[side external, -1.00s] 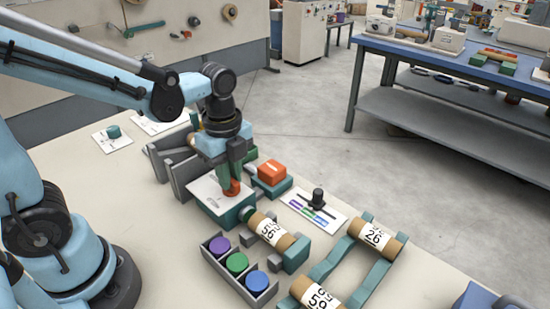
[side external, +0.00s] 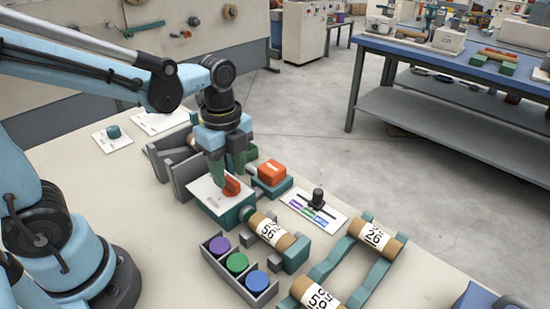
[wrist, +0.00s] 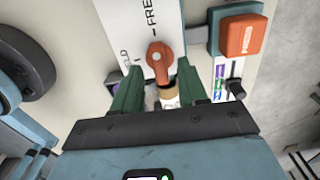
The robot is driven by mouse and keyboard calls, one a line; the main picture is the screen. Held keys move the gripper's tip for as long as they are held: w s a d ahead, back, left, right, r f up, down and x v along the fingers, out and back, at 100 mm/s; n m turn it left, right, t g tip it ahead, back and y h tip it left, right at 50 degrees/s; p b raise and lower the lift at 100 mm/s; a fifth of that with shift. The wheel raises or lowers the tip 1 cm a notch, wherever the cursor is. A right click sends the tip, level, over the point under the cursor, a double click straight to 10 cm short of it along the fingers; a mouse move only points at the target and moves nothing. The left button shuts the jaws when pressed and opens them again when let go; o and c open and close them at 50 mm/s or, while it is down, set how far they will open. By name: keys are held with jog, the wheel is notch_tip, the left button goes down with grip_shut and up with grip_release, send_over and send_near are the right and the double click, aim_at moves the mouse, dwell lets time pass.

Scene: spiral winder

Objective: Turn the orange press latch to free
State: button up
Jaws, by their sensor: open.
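The orange press latch (side external: 231,187) sits on the white top plate of the teal press box (side external: 207,197). In the wrist view the orange latch (wrist: 160,55) has a round end and a narrower part towards the gripper. It lies just below the printed word FREE, with a partly hidden label ending in LD to its left. My gripper (side external: 227,175) is open, its green fingers just above and behind the latch in the side view. In the wrist view my gripper (wrist: 160,90) has one finger either side of the latch's near end, apart from it. Contact is unclear.
An orange block on a teal base (side external: 272,173) stands right of the press. A labelled roll (side external: 268,230) and a tray of coloured caps (side external: 240,285) are in front. Grey upright plates (side external: 172,165) stand behind left.

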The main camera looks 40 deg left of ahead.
notch_tip(320, 180, up, 11)
jog(key=shift+f, duration=0.15)
dwell(0.4)
jog(key=n+t, duration=0.4)
jog(key=n, duration=0.7)
send_over(228, 179)
jog(key=a, duration=0.1)
notch_tip(228, 179, down, 4)
jog(key=f+n+t, duration=0.1)
jog(key=n, duration=0.1)
jog(key=n+t, duration=0.1)
jog(key=n, duration=0.1)
jog(key=s+a+f+n+t, duration=0.1)
jog(key=n, duration=0.2)
jog(key=shift+a+f, duration=0.1)
jog(key=shift+f, duration=0.2)
